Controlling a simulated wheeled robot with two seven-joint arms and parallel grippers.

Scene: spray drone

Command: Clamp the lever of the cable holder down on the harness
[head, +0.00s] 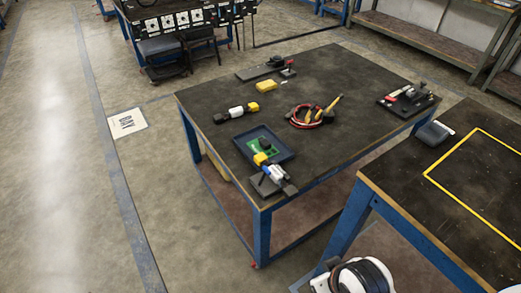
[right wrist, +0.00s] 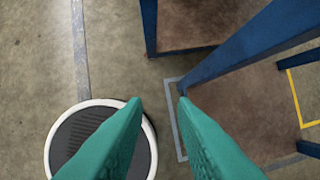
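In the head view, a dark fixture plate with small red and light parts (head: 407,98) sits at the right corner of the black-topped table; it may be the cable holder, but its lever is too small to make out. A looped red cable bundle with yellow-orange pieces (head: 308,117), possibly the harness, lies near the middle of the table, apart from that fixture. My right gripper (right wrist: 158,100) shows in the right wrist view with two teal fingers spread apart and nothing between them, over the floor. My left gripper is not in view.
The table (head: 345,75) also holds a blue-rimmed tray (head: 243,138) with a green board, a dark plate (head: 264,187) with a blue-white part, a yellow block (head: 266,86) and a white-yellow connector (head: 236,111). A second table (head: 480,190) with a yellow outline stands at right.

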